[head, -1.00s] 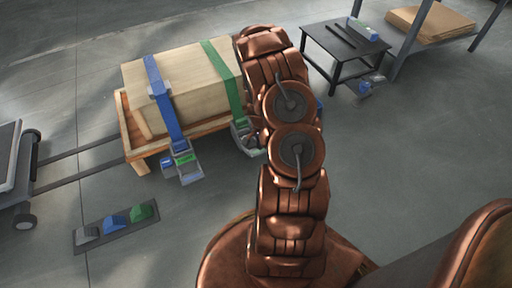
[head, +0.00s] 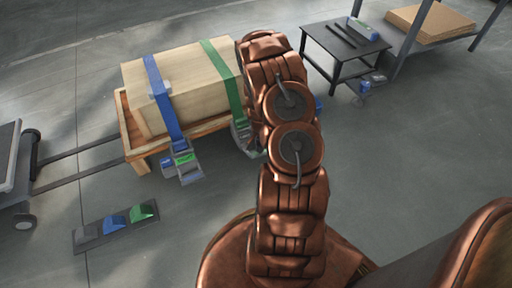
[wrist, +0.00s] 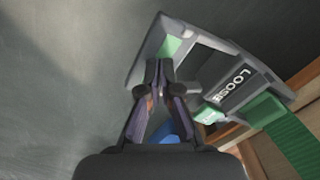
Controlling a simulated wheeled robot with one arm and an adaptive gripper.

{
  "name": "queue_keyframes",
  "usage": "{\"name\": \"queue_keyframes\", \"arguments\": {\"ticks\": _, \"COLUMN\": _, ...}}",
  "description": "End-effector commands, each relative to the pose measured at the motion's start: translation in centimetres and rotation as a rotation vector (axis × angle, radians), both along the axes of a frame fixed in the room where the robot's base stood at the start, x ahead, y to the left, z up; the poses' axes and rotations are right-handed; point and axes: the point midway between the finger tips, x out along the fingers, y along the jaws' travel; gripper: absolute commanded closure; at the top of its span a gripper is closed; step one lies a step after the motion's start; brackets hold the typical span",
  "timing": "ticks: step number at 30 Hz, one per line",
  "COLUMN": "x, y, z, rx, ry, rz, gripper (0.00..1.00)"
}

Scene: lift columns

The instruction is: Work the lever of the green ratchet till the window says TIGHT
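The green ratchet (wrist: 235,85) is a grey buckle on the green strap (wrist: 285,130), and its window reads LOOSE in the wrist view. Its lever, a grey frame with a green grip (wrist: 173,46), extends to the upper left. My gripper (wrist: 159,68) is at the lever, with its fingertips drawn almost together just below the green grip. I cannot tell whether part of the lever is between them. In the head view the green strap (head: 222,75) crosses the crate, and the ratchet (head: 242,137) is partly hidden behind my arm.
A pale crate (head: 195,90) sits on a wooden pallet (head: 137,150). A blue strap (head: 163,100) with its own ratchet (head: 183,165) is to the left. A board with grey, blue and green wedges (head: 92,243) lies on the floor. A black table (head: 345,45) stands at upper right.

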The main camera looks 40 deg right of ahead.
Motion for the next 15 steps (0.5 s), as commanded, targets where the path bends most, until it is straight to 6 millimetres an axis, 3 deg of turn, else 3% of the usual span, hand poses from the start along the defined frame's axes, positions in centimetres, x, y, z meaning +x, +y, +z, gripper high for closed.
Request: {"name": "queue_keyframes", "arguments": {"ticks": 15, "x": 0.0, "y": 0.0, "z": -2.4, "rx": 0.000, "ry": -0.001, "rz": -0.002, "gripper": 1.00}}
